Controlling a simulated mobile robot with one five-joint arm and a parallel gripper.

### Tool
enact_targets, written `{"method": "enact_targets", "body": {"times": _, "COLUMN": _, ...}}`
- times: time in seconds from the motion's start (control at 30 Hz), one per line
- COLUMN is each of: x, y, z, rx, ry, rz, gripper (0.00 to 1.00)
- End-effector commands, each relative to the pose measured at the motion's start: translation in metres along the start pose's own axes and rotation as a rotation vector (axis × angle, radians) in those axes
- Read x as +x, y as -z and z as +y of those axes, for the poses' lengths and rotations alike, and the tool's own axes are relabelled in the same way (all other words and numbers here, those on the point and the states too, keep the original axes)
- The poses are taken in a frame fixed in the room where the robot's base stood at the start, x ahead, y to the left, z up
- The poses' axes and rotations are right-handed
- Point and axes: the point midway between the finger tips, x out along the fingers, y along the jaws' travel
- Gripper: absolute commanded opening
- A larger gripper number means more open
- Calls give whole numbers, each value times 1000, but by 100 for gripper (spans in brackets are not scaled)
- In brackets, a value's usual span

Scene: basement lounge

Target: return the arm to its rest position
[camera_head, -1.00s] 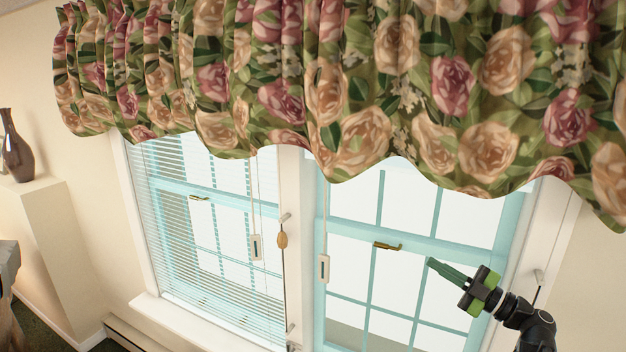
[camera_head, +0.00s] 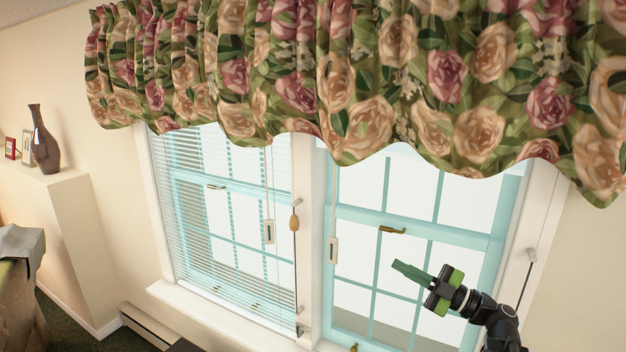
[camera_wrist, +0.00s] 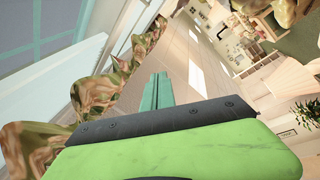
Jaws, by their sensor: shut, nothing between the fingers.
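My gripper (camera_head: 398,268) shows at the lower right of the head view, with green fingers closed together and nothing between them. It points left and slightly up, in front of the right window (camera_head: 400,245). The arm behind it runs down to the bottom edge. In the wrist view the shut green fingers (camera_wrist: 157,92) stand above the bright green and black gripper body, with the room tilted on its side beyond.
A flowered valance (camera_head: 370,80) hangs above the windows. Blinds (camera_head: 220,220) cover the left window. A brown vase (camera_head: 45,142) stands on a ledge (camera_head: 60,205) at the left. A grey cloth-like thing (camera_head: 22,243) is at the left edge.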

Motion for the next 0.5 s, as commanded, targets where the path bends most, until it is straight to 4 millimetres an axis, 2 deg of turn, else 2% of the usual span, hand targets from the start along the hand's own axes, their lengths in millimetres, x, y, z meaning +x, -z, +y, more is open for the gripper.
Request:
{"method": "enact_targets", "body": {"times": 0.03, "x": 16, "y": 0, "z": -10, "rx": 11, "ry": -9, "rz": 26, "gripper": 0}}
{"method": "enact_targets", "body": {"times": 0.1, "x": 37, "y": -2, "z": -11, "rx": 30, "ry": -55, "rz": 38, "gripper": 0}}
{"method": "enact_targets", "body": {"times": 0.2, "x": 66, "y": -12, "z": -4, "rx": 59, "ry": -166, "rz": 17, "gripper": 0}}
{"method": "enact_targets", "body": {"times": 0.27, "x": 78, "y": -21, "z": 4, "rx": 80, "ry": -242, "rz": -13, "gripper": 0}}
{"method": "enact_targets", "body": {"times": 0.37, "x": 92, "y": -43, "z": 16, "rx": 127, "ry": -376, "rz": -88, "gripper": 0}}
{"method": "enact_targets", "body": {"times": 0.47, "x": 98, "y": -75, "z": 24, "rx": 201, "ry": -525, "rz": -210, "gripper": 0}}
{"method": "enact_targets", "body": {"times": 0.5, "x": 98, "y": -92, "z": 25, "rx": 242, "ry": -586, "rz": -275, "gripper": 0}}
